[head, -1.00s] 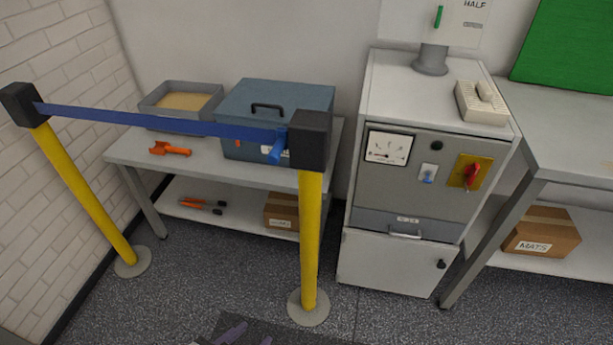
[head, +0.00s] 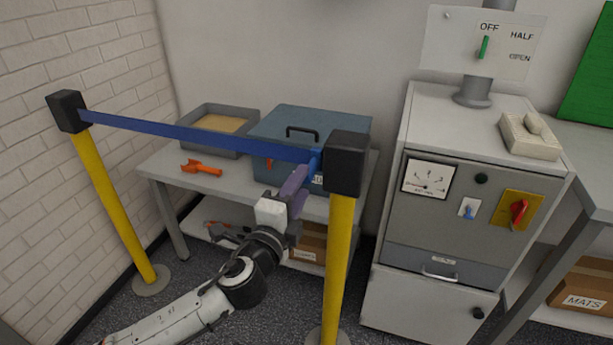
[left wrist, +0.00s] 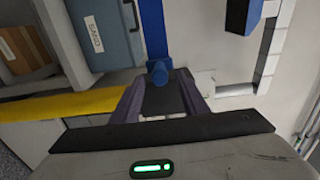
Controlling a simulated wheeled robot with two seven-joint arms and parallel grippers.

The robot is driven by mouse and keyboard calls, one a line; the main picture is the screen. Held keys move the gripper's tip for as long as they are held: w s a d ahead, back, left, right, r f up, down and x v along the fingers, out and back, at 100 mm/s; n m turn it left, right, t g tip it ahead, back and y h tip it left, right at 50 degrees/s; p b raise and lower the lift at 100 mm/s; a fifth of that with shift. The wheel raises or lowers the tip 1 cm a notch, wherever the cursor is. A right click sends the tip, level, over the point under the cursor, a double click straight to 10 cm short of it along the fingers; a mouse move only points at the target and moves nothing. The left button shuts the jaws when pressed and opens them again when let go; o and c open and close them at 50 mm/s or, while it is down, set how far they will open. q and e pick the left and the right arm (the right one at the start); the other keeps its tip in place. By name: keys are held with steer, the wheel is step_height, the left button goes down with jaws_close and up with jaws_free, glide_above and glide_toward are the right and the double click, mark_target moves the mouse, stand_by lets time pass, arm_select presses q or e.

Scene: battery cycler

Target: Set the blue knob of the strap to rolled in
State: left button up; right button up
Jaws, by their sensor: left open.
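The blue strap (head: 190,133) is stretched across between the black heads of two yellow posts. The blue knob (head: 316,161) is on the left side of the right post's black head (head: 346,163), where the strap meets it. My left gripper (head: 303,178) reaches up from below, its purple-grey fingers close to the knob. In the left wrist view the fingers (left wrist: 160,82) are apart, and the knob (left wrist: 158,72) shows between their tips. I cannot tell whether they touch it. The black head (left wrist: 177,97) fills the gap behind them. My right gripper is not in view.
A table behind the strap holds a blue-grey case (head: 311,140), a grey tray (head: 247,147) and an orange tool (head: 201,168). A grey cabinet (head: 420,298) with a gauge and switches stands right of the post. A brick wall is at the left.

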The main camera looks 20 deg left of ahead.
mark_target(306, 182)
arm_select(q)
steer(key=shift+w+d, duration=0.1)
steer(key=shift+w, duration=1.95)
steer(key=shift+f, duration=0.1)
jaws_close()
